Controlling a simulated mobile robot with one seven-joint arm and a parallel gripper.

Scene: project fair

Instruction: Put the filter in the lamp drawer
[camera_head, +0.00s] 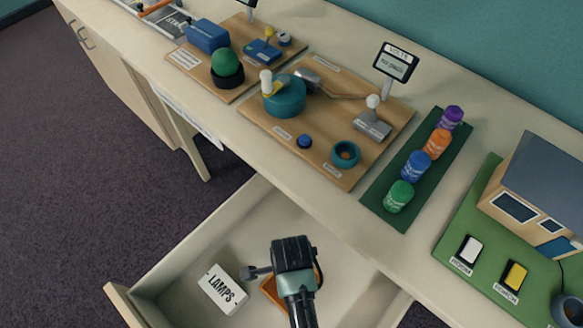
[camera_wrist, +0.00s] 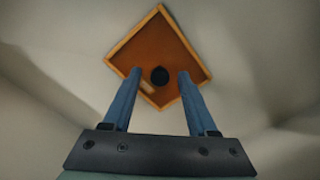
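The filter (camera_wrist: 158,42) is an orange square plate with a lighter frame and a dark round knob or hole at its middle. In the head view, part of the filter (camera_head: 271,289) shows inside the open lamp drawer (camera_head: 190,256), mostly hidden under my gripper. My gripper (camera_wrist: 159,72) points down over it, with its two blue fingers apart on either side of the dark middle. A gap shows between each finger and that middle. I cannot tell whether the fingertips touch the filter.
A white box labelled LAMPS (camera_head: 222,289) lies in the drawer, left of my gripper. Above the drawer, the tabletop holds a wooden board (camera_head: 325,165) with a teal drum, a green mat (camera_head: 377,207) with several coloured bottles, and a model house (camera_head: 540,185).

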